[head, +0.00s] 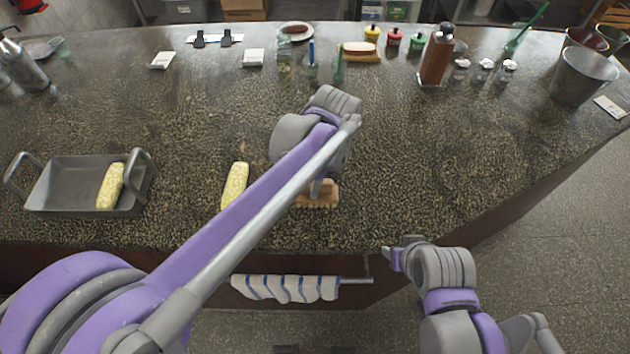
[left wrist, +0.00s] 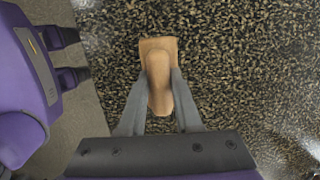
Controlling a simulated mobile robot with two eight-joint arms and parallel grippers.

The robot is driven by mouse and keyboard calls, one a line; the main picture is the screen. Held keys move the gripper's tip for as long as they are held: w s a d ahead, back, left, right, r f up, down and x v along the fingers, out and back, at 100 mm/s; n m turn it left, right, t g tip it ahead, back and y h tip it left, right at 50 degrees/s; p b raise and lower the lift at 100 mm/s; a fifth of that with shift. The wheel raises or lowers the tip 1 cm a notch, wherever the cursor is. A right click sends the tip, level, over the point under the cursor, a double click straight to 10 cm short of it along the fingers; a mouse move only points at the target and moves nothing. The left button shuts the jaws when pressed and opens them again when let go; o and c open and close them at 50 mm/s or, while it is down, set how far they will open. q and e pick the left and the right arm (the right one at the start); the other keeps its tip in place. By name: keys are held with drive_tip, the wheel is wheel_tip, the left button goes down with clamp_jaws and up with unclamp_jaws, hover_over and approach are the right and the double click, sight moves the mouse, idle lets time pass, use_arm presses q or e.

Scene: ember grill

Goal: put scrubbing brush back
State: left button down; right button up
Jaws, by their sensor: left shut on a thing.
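The scrubbing brush (head: 326,197) has a wooden body with pale bristles along its lower edge. It is at the front part of the stone counter, right of a loose corn cob. My left gripper (head: 318,188) is over it, partly hidden by my own arm. In the left wrist view the brush (left wrist: 159,75) has a raised wooden handle, and the two grey fingers close on its sides. My right gripper (head: 392,257) is beyond the counter's front edge; its two dark fingers (left wrist: 70,56) are apart and empty in the left wrist view.
A grey metal tray (head: 58,205) with a corn cob (head: 110,186) stands at left. Another corn cob (head: 235,186) lies near my arm. A striped towel (head: 287,288) hangs in front. A brown bottle (head: 436,58), jars and a metal bucket (head: 582,77) stand toward the back right. The centre-right counter is clear.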

use_arm(q)
drive_tip(key=c, duration=0.6)
unclamp_jaws()
wheel_tip(320, 180, up, 12)
drive_tip(key=d, duration=0.2)
drive_tip(key=s+a+f+n+t+h, duration=0.1)
drive_tip(key=s+a+f+n+t, duration=0.2)
drive_tip(key=s+a+f+n, duration=0.4)
drive_tip(key=s+a+f+n+t, duration=0.2)
drive_tip(key=s+a+f+n, duration=0.5)
drive_tip(key=a+n, duration=0.4)
drive_tip(key=shift+s+a+f+t+h+p, duration=0.2)
drive_tip(key=shift+a+f+t+h+p, duration=0.15)
drive_tip(key=shift+a+f, duration=0.35)
drive_tip(key=shift+a+r, duration=0.1)
